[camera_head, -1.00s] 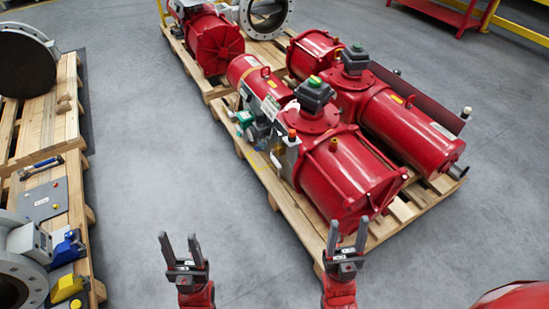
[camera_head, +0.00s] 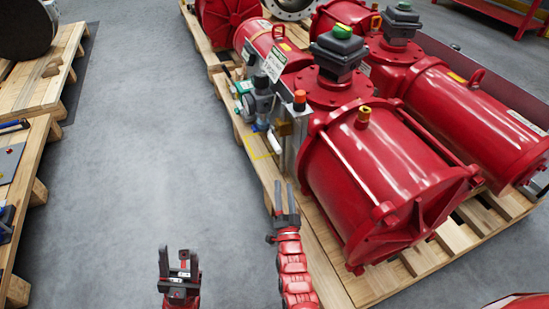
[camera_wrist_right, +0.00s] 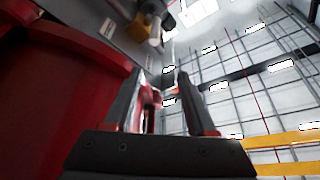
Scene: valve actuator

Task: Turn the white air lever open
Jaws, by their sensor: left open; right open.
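The white air lever (camera_head: 275,143) is a small white handle on the near side of the red valve actuator (camera_head: 365,180), below the grey-green fittings (camera_head: 258,100). It also shows small and blurred near the top of the right wrist view (camera_wrist_right: 154,40). My right gripper (camera_head: 284,190) is open and empty, below the lever in the head view and apart from it. Its two fingers (camera_wrist_right: 160,82) point up past the actuator's grey plate in the wrist view. My left gripper (camera_head: 177,257) is open and empty, further left and lower, over the floor.
The actuator stands on a wooden pallet (camera_head: 375,290) beside a second red actuator (camera_head: 470,115). Another pallet (camera_head: 28,185) is at the left. The grey floor (camera_head: 135,130) between is clear.

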